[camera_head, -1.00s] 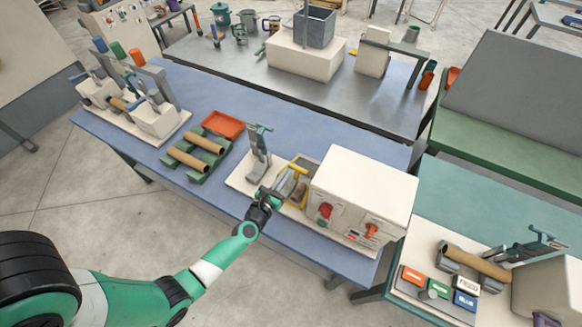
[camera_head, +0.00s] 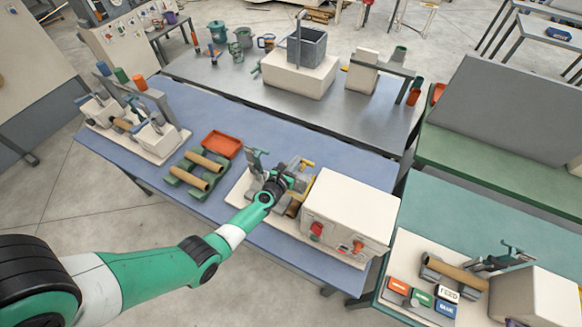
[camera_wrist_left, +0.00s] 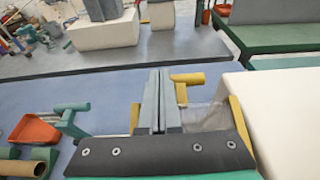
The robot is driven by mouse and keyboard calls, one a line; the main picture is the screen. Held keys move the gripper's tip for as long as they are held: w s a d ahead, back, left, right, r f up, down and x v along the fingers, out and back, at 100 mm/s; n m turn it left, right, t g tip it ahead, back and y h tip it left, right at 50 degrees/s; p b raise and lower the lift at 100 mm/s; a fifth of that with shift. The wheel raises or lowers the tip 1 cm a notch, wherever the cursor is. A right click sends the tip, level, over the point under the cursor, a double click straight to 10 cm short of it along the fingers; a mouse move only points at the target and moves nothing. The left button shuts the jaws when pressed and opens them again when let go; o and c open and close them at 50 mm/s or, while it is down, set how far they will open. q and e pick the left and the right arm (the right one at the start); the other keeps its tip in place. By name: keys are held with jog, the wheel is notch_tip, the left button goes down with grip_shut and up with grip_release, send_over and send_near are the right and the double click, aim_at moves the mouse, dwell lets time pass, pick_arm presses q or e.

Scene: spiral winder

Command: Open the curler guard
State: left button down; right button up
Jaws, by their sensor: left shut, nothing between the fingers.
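The curler guard, with a yellow handle (camera_head: 307,164) and yellow side frame, is at the left side of the white machine box (camera_head: 350,208) on the blue table. In the left wrist view, its yellow handle (camera_wrist_left: 187,79) sticks out just right of my fingers, and a yellow side bar (camera_wrist_left: 241,125) and a see-through panel show below. My left gripper (camera_head: 291,170) is shut and empty, reaching over the guard area. The closed fingers (camera_wrist_left: 160,100) point away, beside the handle; whether they touch the guard is unclear. My arm hides part of the guard. My right gripper is not in view.
A green-grey lever stand (camera_head: 254,160) is left of my gripper. Green cradles with brown tubes (camera_head: 200,170) and an orange tray (camera_head: 222,145) lie farther left. A red knob (camera_head: 316,230) is on the box front. Blue table behind the guard is clear.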

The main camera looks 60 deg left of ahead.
aim_at(300, 182)
pick_arm(q)
jog(key=shift+w+a+r, duration=0.1)
jog(key=shift+w+a, duration=0.4)
jog(key=shift+w, duration=0.3)
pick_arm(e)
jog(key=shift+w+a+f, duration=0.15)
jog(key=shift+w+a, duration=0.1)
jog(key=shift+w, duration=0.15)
pick_arm(q)
jog(key=shift+s, duration=0.1)
dwell(0.4)
jog(key=s+d+f, duration=0.1)
jog(key=s, duration=0.1)
jog(key=s+d+f+b, duration=0.1)
jog(key=s+d, duration=0.1)
jog(key=s+d+f, duration=0.1)
jog(key=s, duration=0.2)
jog(key=shift+d+f+b, duration=0.35)
jog(key=shift+f+b, duration=0.05)
jog(key=shift+s+d, duration=0.15)
jog(key=shift+s, duration=0.25)
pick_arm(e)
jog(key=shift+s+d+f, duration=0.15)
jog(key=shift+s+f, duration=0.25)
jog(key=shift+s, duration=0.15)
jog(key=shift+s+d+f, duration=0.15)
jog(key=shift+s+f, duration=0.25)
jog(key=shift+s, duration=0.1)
